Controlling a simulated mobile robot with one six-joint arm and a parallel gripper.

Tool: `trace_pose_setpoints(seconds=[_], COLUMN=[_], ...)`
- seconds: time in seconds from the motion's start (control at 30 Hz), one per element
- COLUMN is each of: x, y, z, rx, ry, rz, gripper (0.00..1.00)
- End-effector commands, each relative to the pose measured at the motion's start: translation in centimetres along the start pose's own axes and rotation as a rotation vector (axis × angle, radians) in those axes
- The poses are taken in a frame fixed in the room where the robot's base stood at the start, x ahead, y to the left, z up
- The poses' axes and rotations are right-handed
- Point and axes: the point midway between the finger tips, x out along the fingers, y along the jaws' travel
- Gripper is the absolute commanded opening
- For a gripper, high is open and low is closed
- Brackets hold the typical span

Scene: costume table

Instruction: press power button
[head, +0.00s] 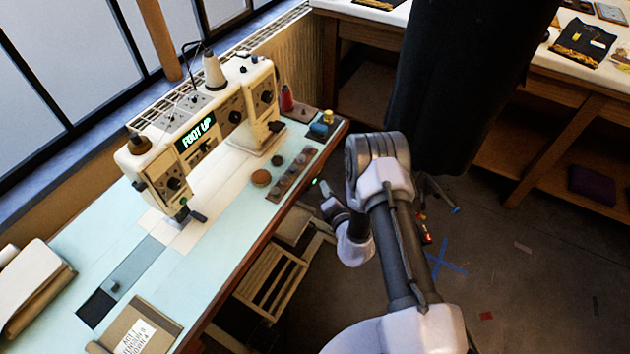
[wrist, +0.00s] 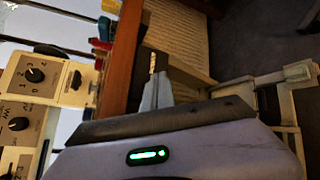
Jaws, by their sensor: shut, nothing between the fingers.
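In the wrist view, a dial (wrist: 35,74) and a small dark knob (wrist: 77,80) show at the left on cream panels. My gripper (head: 325,188) is off the table's right edge, apart from the machine. Its fingers are shut and empty in the wrist view (wrist: 154,68), next to the brown table edge.
A red thread spool (head: 287,99) and a blue-and-yellow item (head: 320,129) sit near the table's far right corner. Dark discs (head: 287,182) line its right edge. A wooden stool (head: 270,285) stands beside the table. A dark hanging cloth (head: 455,90) is behind my arm.

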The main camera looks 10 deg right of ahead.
Motion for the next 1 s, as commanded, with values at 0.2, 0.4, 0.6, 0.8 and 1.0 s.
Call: trace_pose_setpoints(seconds=[0.2,0.4,0.6,0.8,1.0], x=[-0.1,-1.6,-3.5,-4.2,-4.2], y=[0.0,-1.2,-2.6,-3.1,-3.0], z=[0.0,1.3,2.7,3.1,3.1], rx=[0.000,0.001,0.001,0.001,0.001], ry=[0.000,-0.001,-0.002,-0.001,-0.001], rz=[0.000,-0.002,-0.002,0.001,0.001], gripper=[0.00,0.00,0.00,0.00,0.00])
